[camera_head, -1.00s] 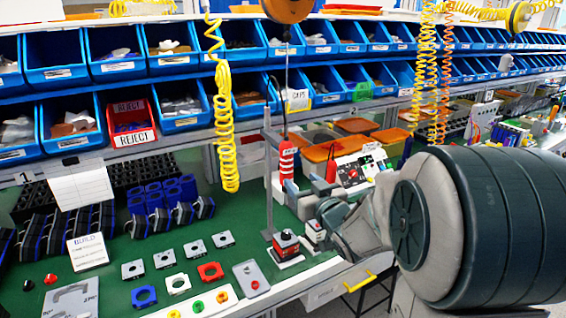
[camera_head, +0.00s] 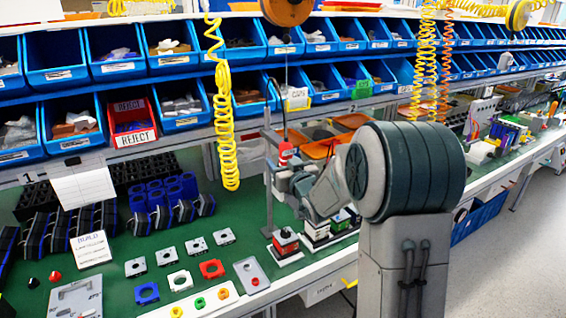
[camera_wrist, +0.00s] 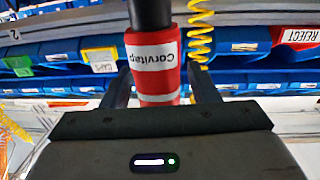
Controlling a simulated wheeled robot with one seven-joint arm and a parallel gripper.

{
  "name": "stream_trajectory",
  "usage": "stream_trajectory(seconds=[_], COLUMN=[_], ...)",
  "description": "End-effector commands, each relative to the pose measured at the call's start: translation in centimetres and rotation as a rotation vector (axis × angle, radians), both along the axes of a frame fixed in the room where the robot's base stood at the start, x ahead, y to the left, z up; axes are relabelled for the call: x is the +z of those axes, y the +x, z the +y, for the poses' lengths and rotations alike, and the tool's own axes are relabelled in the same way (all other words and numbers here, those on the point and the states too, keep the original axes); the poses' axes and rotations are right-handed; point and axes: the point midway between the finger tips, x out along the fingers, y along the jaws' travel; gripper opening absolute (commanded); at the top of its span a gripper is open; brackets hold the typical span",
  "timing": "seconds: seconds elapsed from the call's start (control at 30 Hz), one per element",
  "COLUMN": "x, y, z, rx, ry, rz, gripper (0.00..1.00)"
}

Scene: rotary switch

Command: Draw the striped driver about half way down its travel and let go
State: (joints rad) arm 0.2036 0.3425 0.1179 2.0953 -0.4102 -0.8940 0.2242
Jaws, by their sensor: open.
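The striped driver (camera_head: 286,152) is red with white bands and hangs upright on a cable beside a grey post. In the head view its lower part is hidden behind my gripper (camera_head: 284,180). In the wrist view the driver (camera_wrist: 155,62) stands between the two dark fingers of my gripper (camera_wrist: 157,78), with a white label on its red body and a black end at the top of the picture. The fingers are apart, one on each side, with a visible gap at each side of the driver.
An orange balancer (camera_head: 287,10) hangs above the driver. A yellow coiled hose (camera_head: 224,120) hangs to its left. Below my gripper a small red-and-black unit (camera_head: 286,242) stands on the green bench. Blue bins (camera_head: 188,100) line the shelves behind.

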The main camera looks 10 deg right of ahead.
Motion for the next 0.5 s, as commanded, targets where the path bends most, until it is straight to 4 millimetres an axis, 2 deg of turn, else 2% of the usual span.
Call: stream_trajectory(seconds=[0.1,0.13,0.3,0.5], x=[0.01,0.01,0.02,-0.26], y=[-0.02,-0.02,-0.03,-0.04], z=[0.0,0.0,-0.01,-0.01], rx=[0.0,0.0,0.0,0.0], ry=[0.0,0.0,0.0,0.0], rz=[0.0,0.0,0.0,-0.001], gripper=[0.54,0.49,0.01,0.0])
